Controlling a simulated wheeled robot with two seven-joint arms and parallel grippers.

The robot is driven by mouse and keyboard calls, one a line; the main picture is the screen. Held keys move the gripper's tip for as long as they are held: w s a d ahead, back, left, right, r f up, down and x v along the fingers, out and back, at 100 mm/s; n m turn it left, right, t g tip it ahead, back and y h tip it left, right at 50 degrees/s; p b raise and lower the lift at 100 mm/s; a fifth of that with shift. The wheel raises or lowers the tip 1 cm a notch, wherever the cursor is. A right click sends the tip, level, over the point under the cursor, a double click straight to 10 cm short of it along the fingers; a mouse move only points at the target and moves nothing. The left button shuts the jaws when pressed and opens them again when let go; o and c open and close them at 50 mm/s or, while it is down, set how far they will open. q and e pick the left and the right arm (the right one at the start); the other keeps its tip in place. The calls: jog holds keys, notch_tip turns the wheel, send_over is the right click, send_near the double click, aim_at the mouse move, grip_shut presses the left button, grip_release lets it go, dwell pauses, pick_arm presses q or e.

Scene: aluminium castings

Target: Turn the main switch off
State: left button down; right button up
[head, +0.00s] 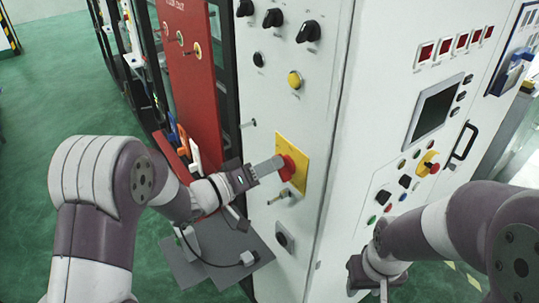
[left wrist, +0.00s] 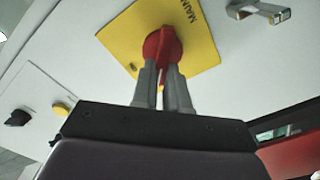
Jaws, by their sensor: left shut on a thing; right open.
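The main switch is a red rotary handle (head: 289,166) on a yellow plate (head: 296,148) on the white cabinet's narrow face. In the left wrist view the red handle (left wrist: 166,48) sits on the yellow plate (left wrist: 199,42), which carries the letters "MAIN". My left gripper (head: 279,163) is shut on the red handle, with one grey finger on each side of its grip in the left wrist view (left wrist: 163,80). The fingers hide part of the handle. My right gripper (head: 374,285) is low at the right, away from the switch; its fingertips are hardly visible.
Black knobs (head: 307,31) and a yellow button (head: 294,80) are above the switch. A metal key-like latch (head: 281,196) and a black knob (head: 284,239) are below it. A control panel with a screen (head: 436,109) and a red emergency button (head: 430,162) is at the right.

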pick_arm(q)
jog(key=shift+w+a+r+n+p, duration=0.1)
jog(key=shift+w+n+p, duration=0.1)
jog(key=shift+n+p, duration=0.95)
jog(key=shift+n, duration=0.25)
jog(key=c, duration=1.2)
grip_release()
jog(key=shift+o, duration=0.3)
jog(key=shift+f, duration=0.2)
jog(key=shift+b, duration=0.3)
